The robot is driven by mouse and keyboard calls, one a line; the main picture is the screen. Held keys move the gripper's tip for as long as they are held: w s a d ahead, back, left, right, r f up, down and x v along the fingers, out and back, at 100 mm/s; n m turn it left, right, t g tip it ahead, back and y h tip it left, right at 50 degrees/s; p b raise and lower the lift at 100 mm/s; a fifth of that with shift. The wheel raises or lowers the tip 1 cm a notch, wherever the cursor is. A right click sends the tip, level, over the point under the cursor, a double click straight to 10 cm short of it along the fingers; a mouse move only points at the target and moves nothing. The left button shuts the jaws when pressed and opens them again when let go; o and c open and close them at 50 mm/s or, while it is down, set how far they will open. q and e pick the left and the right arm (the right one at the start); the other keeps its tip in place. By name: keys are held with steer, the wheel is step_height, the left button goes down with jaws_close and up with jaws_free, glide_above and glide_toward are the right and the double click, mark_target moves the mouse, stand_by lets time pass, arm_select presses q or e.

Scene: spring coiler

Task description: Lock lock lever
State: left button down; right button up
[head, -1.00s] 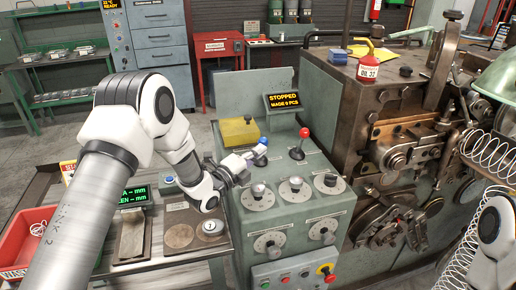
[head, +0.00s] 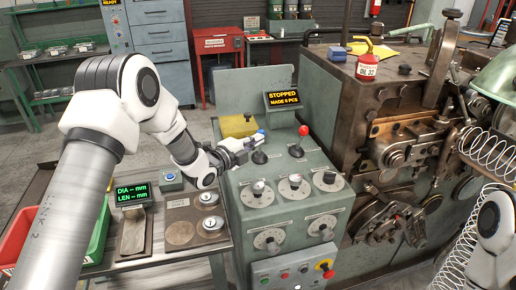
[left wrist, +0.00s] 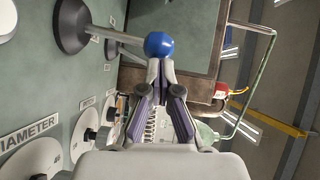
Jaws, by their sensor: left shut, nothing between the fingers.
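A lever with a blue ball knob (head: 260,133) stands on the green control console. Its knob (left wrist: 159,45) and grey rod (left wrist: 114,34) show clearly in the left wrist view, and the rod runs to a dark round base. A second lever has a red knob (head: 303,130). I cannot read which label marks the lock lever. My left gripper (head: 252,143) is shut and empty, with its fingertips (left wrist: 160,64) right at the blue knob. I cannot tell whether they touch it. My right gripper is out of view.
The console carries dials (head: 295,187) and a display (head: 282,101) reading STOPPED. The coiler machine (head: 330,80) stands to the right with a red oil can (head: 367,66). A side bench (head: 160,258) and green tray (head: 97,238) are at left.

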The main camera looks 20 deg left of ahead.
arm_select(q)
steer(key=shift+n+g, duration=0.8)
steer(key=shift+n, duration=0.1)
steer(key=w+a, duration=0.1)
steer(key=w+b, duration=0.1)
steer(key=w+a+r, duration=0.1)
steer(key=w, duration=0.1)
steer(key=shift+a+b, duration=0.3)
steer(key=shift+a, duration=0.05)
steer(key=shift+r, duration=0.15)
